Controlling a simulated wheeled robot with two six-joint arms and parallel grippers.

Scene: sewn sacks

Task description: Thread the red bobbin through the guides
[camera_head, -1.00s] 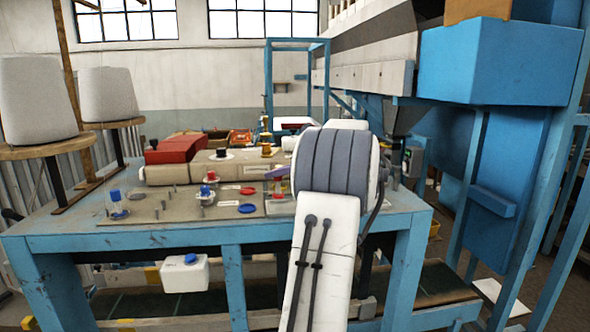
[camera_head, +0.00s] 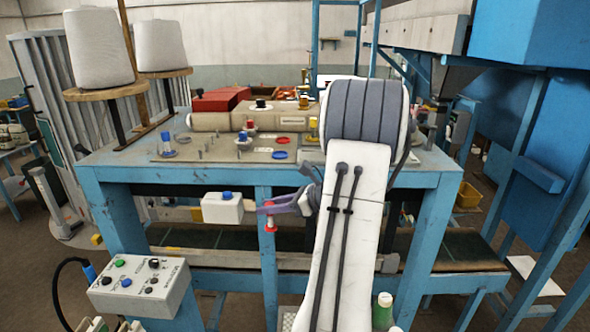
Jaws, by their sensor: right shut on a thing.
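My right gripper (camera_head: 274,208) reaches left from my white arm, in front of the table's front side and below the tabletop. Its purple-grey fingers are shut on a small bobbin with red ends (camera_head: 270,226), held roughly upright; the fingers hide its middle. A beige board (camera_head: 210,157) on the tabletop carries several thin metal pegs, which may be the guides (camera_head: 201,153). Red (camera_head: 250,124) and blue (camera_head: 243,136) pieces stand on it, with a flat red disc (camera_head: 283,140) and a flat blue disc (camera_head: 280,155). My left gripper is out of view.
The blue table (camera_head: 120,170) has a front leg behind the held bobbin. A white container with a blue cap (camera_head: 222,208) is left of my gripper. A control box (camera_head: 140,286) stands at lower left. Large white cones (camera_head: 97,48) are at back left.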

